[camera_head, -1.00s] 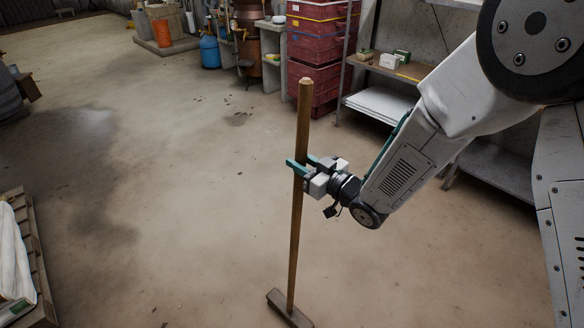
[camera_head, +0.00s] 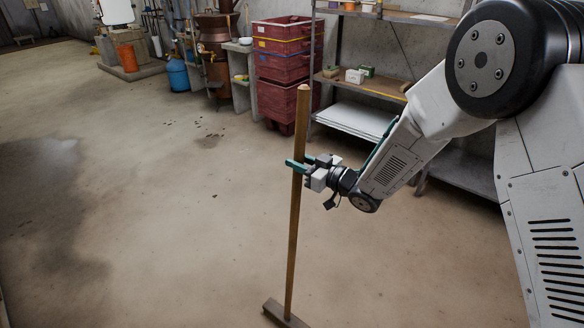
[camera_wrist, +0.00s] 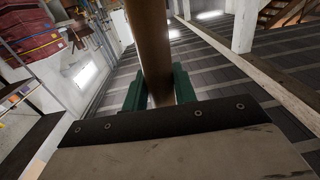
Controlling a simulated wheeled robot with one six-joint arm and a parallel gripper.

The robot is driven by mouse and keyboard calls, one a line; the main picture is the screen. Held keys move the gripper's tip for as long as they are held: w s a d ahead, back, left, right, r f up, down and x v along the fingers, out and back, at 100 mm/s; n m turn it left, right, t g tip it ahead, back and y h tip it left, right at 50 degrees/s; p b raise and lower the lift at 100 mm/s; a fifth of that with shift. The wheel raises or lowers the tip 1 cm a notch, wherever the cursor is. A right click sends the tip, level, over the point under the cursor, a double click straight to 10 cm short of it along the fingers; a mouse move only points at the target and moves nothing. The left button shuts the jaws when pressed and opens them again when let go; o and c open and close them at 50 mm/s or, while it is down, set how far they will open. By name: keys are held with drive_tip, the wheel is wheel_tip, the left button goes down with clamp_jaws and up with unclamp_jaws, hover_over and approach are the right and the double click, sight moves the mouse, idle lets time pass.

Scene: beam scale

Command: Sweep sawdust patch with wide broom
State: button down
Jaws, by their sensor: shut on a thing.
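The broom has a long brown wooden handle (camera_head: 295,225) and a wide, flat head (camera_head: 284,314) at the bottom edge of the head view. It stands nearly upright, with the head at floor level; whether the bristles touch cannot be told. My gripper (camera_head: 301,164) is shut on the upper part of the handle, its green fingers around it. In the wrist view the handle (camera_wrist: 150,45) runs between the green fingers (camera_wrist: 158,91). No clear sawdust patch shows. Small dark specks (camera_head: 208,140) lie on the floor beyond the broom.
Stacked red crates (camera_head: 285,75) and a metal shelf rack (camera_head: 352,85) stand behind the broom. A blue container (camera_head: 177,76) and an orange bucket (camera_head: 127,57) are farther back. A dark damp stain (camera_head: 45,190) marks the left floor. The middle floor is open.

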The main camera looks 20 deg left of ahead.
drive_tip(key=w+d, duration=0.2)
drive_tip(key=w, duration=0.6)
drive_tip(key=w+d, duration=0.3)
drive_tip(key=w, duration=0.5)
drive_tip(key=shift+d, duration=0.35)
drive_tip(key=shift+r, duration=0.1)
drive_tip(key=s+a, duration=0.4)
drive_tip(key=s, duration=0.8)
drive_tip(key=s+a, duration=0.5)
drive_tip(key=s, duration=0.8)
drive_tip(key=s+a, duration=0.4)
drive_tip(key=s, duration=0.8)
drive_tip(key=shift+s+a, duration=0.4)
drive_tip(key=shift+r, duration=2.5)
drive_tip(key=shift+w, duration=0.1)
